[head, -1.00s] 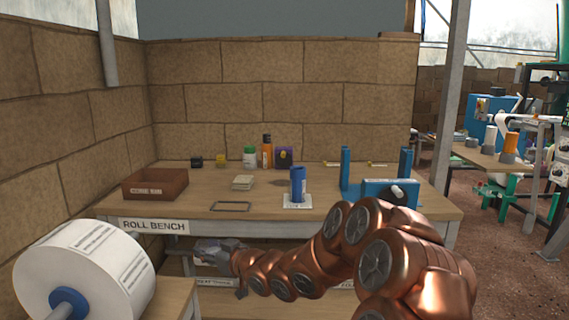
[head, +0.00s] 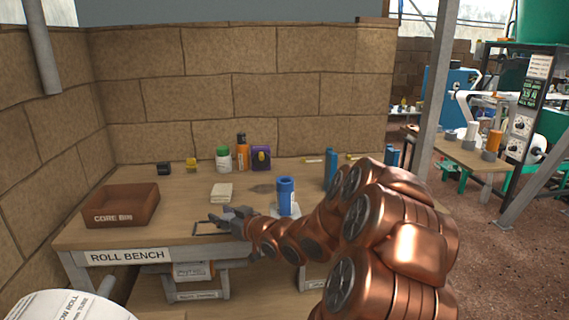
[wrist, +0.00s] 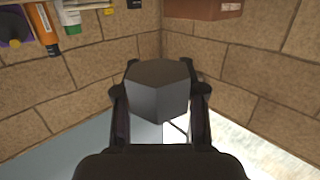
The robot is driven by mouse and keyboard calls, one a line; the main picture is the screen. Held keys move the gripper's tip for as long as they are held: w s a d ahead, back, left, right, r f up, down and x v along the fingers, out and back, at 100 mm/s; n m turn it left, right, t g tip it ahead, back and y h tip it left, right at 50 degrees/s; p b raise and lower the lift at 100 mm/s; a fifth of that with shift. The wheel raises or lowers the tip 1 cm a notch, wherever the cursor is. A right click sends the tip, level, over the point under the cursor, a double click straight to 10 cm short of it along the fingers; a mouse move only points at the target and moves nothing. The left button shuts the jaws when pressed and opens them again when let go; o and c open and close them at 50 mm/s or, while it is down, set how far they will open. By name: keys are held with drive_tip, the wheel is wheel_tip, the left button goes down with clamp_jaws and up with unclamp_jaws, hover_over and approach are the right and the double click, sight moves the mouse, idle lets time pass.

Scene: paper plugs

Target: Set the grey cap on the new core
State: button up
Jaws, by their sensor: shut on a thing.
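In the wrist view the grey cap (wrist: 158,92), a dark grey faceted block, sits between the two fingers of my gripper (wrist: 160,70), which is shut on it. In the head view my gripper (head: 216,222) is at the bench's front edge, left of the blue core. The cap is too small to make out clearly there. The blue core (head: 286,197) is a tube standing upright on a white card (head: 293,211) on the bench. My gripper is apart from it. The core does not show in the wrist view.
The brown core bin (head: 122,216) stands at the bench's left. A pale pad (head: 221,192) lies behind my gripper. Bottles and small boxes, including an orange bottle (head: 242,155), line the back. A blue upright (head: 331,170) stands right of the core, partly behind my arm.

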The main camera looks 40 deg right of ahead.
drive_tip(key=s+d+r+m+h+p, duration=0.3)
drive_tip(key=s+d+r+h+p, duration=0.1)
drive_tip(key=s+d+r+p, duration=0.85)
drive_tip(key=p, duration=0.4)
hover_over(281, 177)
wheel_tip(281, 177, down, 2)
drive_tip(key=shift+w+f, duration=0.15)
wheel_tip(281, 177, down, 3)
drive_tip(key=shift+f+p, duration=0.2)
drive_tip(key=shift+p, duration=0.3)
drive_tip(key=shift+f, duration=0.15)
drive_tip(key=shift+f+b, duration=0.35)
drive_tip(key=shift+f, duration=0.1)
drive_tip(key=o, duration=0.8)
drive_tip(key=shift+c, duration=0.2)
drive_tip(key=shift+r, duration=0.15)
